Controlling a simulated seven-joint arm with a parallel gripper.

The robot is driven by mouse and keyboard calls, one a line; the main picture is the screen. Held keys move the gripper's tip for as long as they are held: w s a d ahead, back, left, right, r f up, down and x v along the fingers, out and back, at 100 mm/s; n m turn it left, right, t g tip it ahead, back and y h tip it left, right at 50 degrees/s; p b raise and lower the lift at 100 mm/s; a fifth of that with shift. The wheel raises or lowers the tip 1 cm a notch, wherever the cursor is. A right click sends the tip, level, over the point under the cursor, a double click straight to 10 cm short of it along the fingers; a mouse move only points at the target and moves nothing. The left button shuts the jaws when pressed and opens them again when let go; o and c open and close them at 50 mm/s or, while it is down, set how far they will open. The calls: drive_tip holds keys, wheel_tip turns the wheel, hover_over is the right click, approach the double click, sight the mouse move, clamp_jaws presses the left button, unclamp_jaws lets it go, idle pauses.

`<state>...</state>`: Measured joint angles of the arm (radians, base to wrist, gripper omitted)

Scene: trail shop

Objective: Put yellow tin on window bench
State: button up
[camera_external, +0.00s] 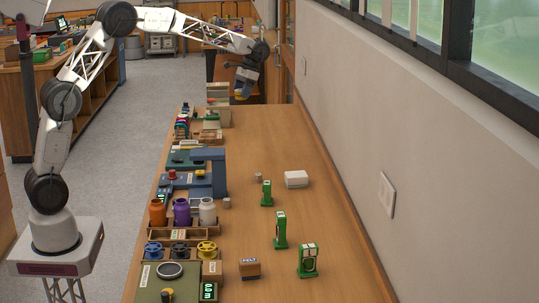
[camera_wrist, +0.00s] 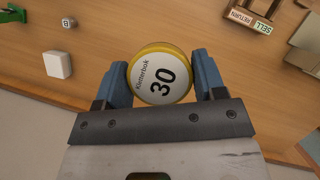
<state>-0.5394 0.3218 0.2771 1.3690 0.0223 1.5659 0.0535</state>
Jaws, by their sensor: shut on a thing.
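The yellow tin (camera_wrist: 160,48) is round, with a white label reading "30" facing the wrist camera. My gripper (camera_wrist: 161,75) is shut on it, one blue finger on each side. In the external view my gripper (camera_external: 244,85) is at the far end of the long wooden bench (camera_external: 330,250) beside the window wall. The tin (camera_external: 240,97) is small and partly hidden there. In the wrist view a wooden surface (camera_wrist: 120,30) shows beyond the tin; the gap between them is hard to judge.
A white box (camera_external: 296,179) and several green stands (camera_external: 280,230) are on the bench's right half. Orange (camera_external: 157,212), purple and white jars stand at its left edge. A tray with RETURN and SELL labels (camera_wrist: 250,18) shows in the wrist view. Bare wood lies along the wall.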

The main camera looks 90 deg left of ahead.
drive_tip(key=s+a+n+t+h, duration=0.15)
drive_tip(key=s+a+n, duration=0.35)
drive_tip(key=s+a, duration=2.55)
wheel_tip(320, 180, down, 17)
drive_tip(key=w, duration=0.1)
drive_tip(key=shift+w, duration=0.2)
drive_tip(key=shift+f+g, duration=0.25)
drive_tip(key=shift+f, duration=0.05)
drive_tip(key=shift+f, duration=3.15)
drive_tip(key=shift+f, duration=0.35)
